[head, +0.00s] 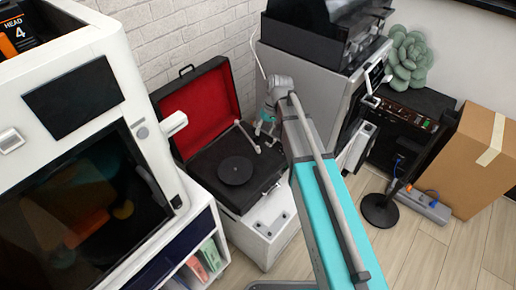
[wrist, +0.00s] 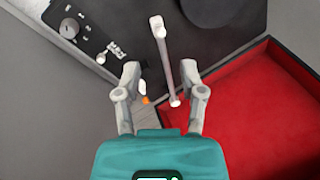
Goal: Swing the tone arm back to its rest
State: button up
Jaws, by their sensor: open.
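The record player (head: 215,165) is an open suitcase type with a red-lined lid (head: 200,105) and a dark round platter (head: 235,170). Its pale tone arm (head: 247,137) lies to the right of the platter. In the wrist view the tone arm (wrist: 168,65) runs between my open fingers (wrist: 160,72), nearer the right one, with no clear contact. A small white post (wrist: 142,88) with an orange spot shows beside it, nearer the left finger. My gripper (head: 264,127) hangs over the player's right side in the head view, partly hidden by my arm.
The player stands on a white cabinet (head: 262,228). A large white machine (head: 85,130) is close on the left and a grey machine (head: 310,80) behind on the right. A knob panel (wrist: 80,27) shows upper left in the wrist view.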

jog(key=shift+b+x, duration=3.3)
jog(key=shift+x, duration=0.4)
grip_shut()
